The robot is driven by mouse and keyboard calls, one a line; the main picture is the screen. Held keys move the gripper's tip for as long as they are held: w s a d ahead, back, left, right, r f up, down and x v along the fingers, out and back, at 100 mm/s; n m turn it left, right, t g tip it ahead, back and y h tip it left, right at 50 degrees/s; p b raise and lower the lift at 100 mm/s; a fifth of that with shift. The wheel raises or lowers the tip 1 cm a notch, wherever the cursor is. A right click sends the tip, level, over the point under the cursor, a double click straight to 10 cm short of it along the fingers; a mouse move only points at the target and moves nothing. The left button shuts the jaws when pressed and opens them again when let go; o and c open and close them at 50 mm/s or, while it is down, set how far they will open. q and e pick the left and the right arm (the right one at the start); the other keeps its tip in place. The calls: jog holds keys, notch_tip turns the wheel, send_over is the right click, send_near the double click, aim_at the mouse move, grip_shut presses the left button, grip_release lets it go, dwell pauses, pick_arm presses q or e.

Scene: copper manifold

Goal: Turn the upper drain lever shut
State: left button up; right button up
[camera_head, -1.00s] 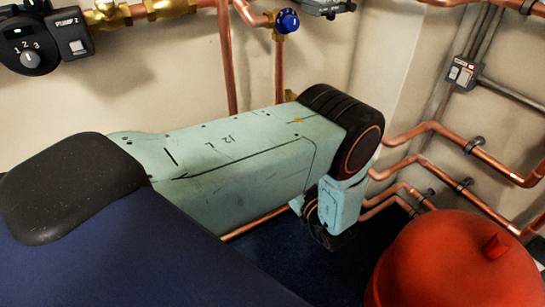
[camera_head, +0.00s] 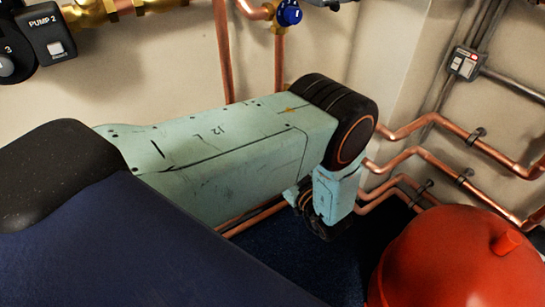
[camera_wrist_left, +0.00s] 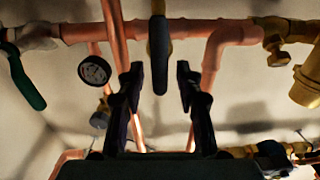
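In the left wrist view my left gripper (camera_wrist_left: 158,88) is open, with one dark finger on each side. A dark lever handle with a yellowish edge (camera_wrist_left: 159,55) reaches down from a horizontal copper pipe (camera_wrist_left: 180,28), and its lower end shows between the fingertips, with a gap on each side. I cannot tell how far it is in depth, nor whether it is the upper drain lever. A green lever (camera_wrist_left: 25,82) hangs at the left. In the head view my left arm crosses the middle and its gripper's fingers cannot be made out. My right gripper is not in view.
In the left wrist view a round gauge (camera_wrist_left: 95,70) is left of the fingers and brass fittings (camera_wrist_left: 305,88) are at the right. In the head view a red tank (camera_head: 455,265) stands at the lower right, copper pipes (camera_head: 415,155) line the wall, and a blue-handled valve (camera_head: 289,13) is at the top.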

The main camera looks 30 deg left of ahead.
pick_arm(q)
jog(key=shift+s+r, duration=0.1)
jog(key=shift+r, duration=0.05)
jog(key=shift+d, duration=0.1)
jog(key=shift+c, duration=1.2)
grip_shut()
